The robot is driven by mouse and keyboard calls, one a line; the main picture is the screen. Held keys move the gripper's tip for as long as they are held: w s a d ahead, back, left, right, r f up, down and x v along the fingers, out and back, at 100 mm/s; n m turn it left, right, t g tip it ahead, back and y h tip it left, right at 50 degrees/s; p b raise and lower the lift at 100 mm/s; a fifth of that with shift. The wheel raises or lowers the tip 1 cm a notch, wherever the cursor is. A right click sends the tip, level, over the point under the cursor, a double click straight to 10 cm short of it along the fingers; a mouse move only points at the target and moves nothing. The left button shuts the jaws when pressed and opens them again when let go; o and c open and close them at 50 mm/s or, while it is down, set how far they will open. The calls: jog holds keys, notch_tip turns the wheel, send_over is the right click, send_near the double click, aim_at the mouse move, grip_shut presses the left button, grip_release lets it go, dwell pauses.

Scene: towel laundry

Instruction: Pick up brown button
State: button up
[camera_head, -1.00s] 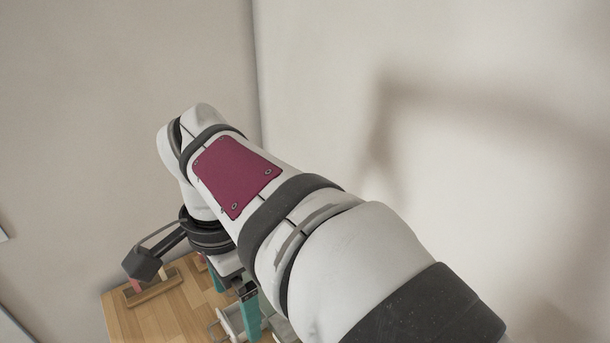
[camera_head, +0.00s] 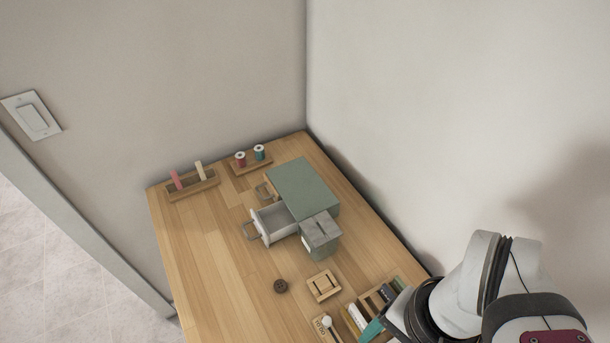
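The brown button (camera_head: 281,286) is a small dark round disc lying flat on the wooden table (camera_head: 215,265), left of a small square wooden frame and in front of the open drawer.
A green cabinet (camera_head: 304,187) has its grey drawer (camera_head: 272,223) pulled out, with a small grey-green box (camera_head: 320,236) beside it. A wooden frame (camera_head: 323,286) lies near the button. Spool holders stand at the back. The table's left part is clear.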

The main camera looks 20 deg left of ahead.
aim_at(280, 286)
jog(key=w+a+f+t+h, duration=0.1)
jog(key=w+a+f+h, duration=0.3)
jog(key=a, duration=0.3)
jog(key=w+a+f+t+h, duration=0.1)
jog(key=w+a+f+h, duration=0.15)
jog(key=a+h, duration=0.35)
jog(key=s+a+f+m+t+y, duration=0.1)
jog(key=s+a+f+t, duration=0.25)
jog(key=a, duration=0.45)
jog(key=s+a+f+t+y, duration=0.1)
jog(key=s+a+f+t, duration=0.2)
jog(key=a+f+t, duration=0.35)
jog(key=shift+g, duration=0.5)
jog(key=x, duration=0.9)
jog(key=w+r+x, duration=0.1)
jog(key=x, duration=0.3)
jog(key=shift+w+a+f, duration=0.15)
jog(key=shift+w+a, duration=0.15)
jog(key=shift+w+d+f, duration=0.1)
jog(key=shift+w, duration=0.05)
grip_shut()
